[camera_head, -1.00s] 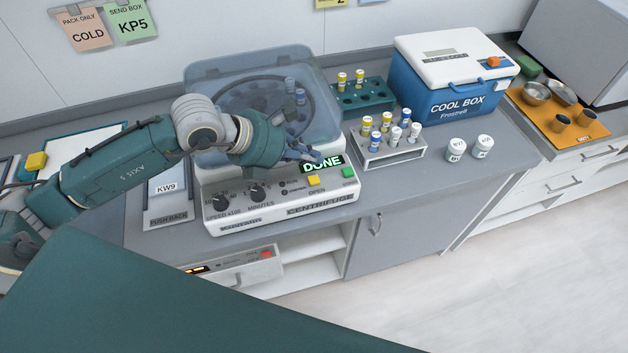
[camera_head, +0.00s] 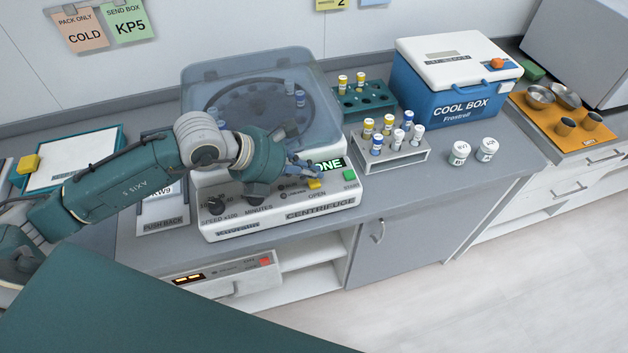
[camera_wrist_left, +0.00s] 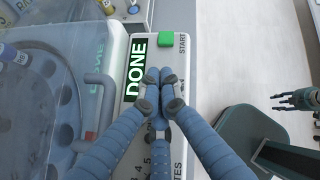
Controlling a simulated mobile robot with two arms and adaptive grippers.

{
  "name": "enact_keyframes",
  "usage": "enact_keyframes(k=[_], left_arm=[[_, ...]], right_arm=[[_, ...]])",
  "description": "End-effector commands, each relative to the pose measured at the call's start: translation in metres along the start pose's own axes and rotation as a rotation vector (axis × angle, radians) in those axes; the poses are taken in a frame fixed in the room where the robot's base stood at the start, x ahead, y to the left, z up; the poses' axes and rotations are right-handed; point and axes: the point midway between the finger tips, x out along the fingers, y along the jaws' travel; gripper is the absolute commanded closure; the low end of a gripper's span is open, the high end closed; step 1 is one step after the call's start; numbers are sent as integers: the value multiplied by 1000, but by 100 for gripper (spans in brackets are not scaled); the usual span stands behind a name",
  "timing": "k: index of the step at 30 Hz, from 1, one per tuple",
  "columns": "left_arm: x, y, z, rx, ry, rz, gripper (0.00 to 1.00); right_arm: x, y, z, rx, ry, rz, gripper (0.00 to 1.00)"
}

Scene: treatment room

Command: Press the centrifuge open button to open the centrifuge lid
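The centrifuge (camera_head: 225,228) stands on the counter with its translucent blue lid (camera_head: 330,125) down over the dark rotor. Its front panel has two dials, a lit DONE display (camera_head: 333,164), a green START button (camera_head: 350,174) and a yellow OPEN button (camera_head: 315,184). My left gripper (camera_head: 312,172) is shut and empty, its fingertips just above the yellow button; I cannot tell if they touch. In the left wrist view the closed fingertips (camera_wrist_left: 160,78) lie beside the DONE display and hide the yellow button. My right gripper (camera_wrist_left: 290,99) appears there, small, with fingers apart.
A grey rack (camera_head: 390,160) and a green rack (camera_head: 360,108) with capped tubes stand right of the centrifuge. Beyond are two white jars (camera_head: 460,153), a blue cool box (camera_head: 440,110) and an orange mat (camera_head: 545,128). A push-back tray (camera_head: 165,215) lies left.

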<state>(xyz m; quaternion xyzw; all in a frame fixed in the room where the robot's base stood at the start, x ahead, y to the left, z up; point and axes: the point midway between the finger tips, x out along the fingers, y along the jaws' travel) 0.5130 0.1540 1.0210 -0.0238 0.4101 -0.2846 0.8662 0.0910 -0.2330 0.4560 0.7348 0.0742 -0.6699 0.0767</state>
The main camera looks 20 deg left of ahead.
Motion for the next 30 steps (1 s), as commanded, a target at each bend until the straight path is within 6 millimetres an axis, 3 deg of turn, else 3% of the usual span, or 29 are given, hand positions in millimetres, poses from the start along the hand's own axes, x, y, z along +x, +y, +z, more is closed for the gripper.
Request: enact_keyframes(k=[22,30], left_arm=[[0,0,0,0,0,0,100],[5,2,-5,0,-1,0,100]], right_arm=[[0,2,0,-2,0,2,60],[10,4,2,-3,-1,4,60]])
